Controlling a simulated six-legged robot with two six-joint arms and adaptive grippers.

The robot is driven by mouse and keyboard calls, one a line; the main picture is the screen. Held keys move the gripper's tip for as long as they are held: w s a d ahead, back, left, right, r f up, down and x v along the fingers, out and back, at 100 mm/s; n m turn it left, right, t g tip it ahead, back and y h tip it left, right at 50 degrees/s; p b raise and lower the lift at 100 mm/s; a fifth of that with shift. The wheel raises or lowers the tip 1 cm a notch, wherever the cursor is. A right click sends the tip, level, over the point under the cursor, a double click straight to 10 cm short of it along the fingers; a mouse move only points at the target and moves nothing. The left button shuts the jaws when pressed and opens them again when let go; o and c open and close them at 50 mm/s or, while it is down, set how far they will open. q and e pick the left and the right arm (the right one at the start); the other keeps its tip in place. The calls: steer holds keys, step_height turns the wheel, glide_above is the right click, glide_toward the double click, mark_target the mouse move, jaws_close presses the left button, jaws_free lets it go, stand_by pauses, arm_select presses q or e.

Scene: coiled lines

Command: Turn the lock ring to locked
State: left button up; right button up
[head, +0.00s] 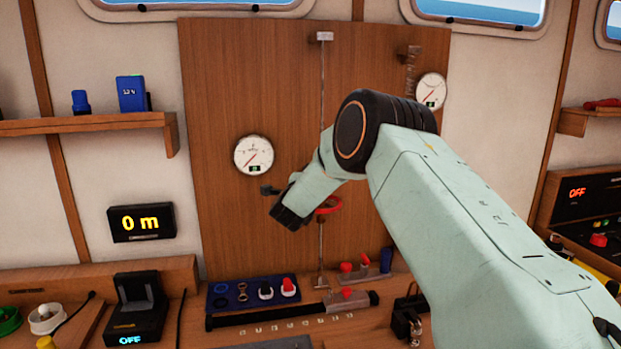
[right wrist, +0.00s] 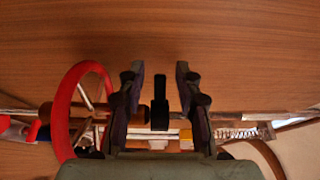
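A red ring (right wrist: 66,105) stands around a horizontal rod at the left of the right wrist view. It shows partly behind my right wrist in the head view (head: 333,205). A black upright tab (right wrist: 160,103) on the same rod stands between the fingers of my right gripper (right wrist: 160,72). The fingers are open, with a gap on each side of the tab. I cannot tell for sure which part is the lock ring, or read a locked mark. In the head view my right arm hides much of the rod. My left gripper is not in view.
The wooden panel (head: 225,90) stands close behind the rod, with a round gauge (head: 254,155) on it. A blue control strip (head: 252,291) and a long black-ended tool (head: 230,321) lie on the bench below. A spring (right wrist: 238,134) shows right of the fingers.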

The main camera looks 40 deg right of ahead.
steer(key=shift+a, duration=0.1)
steer(key=v, duration=1.2)
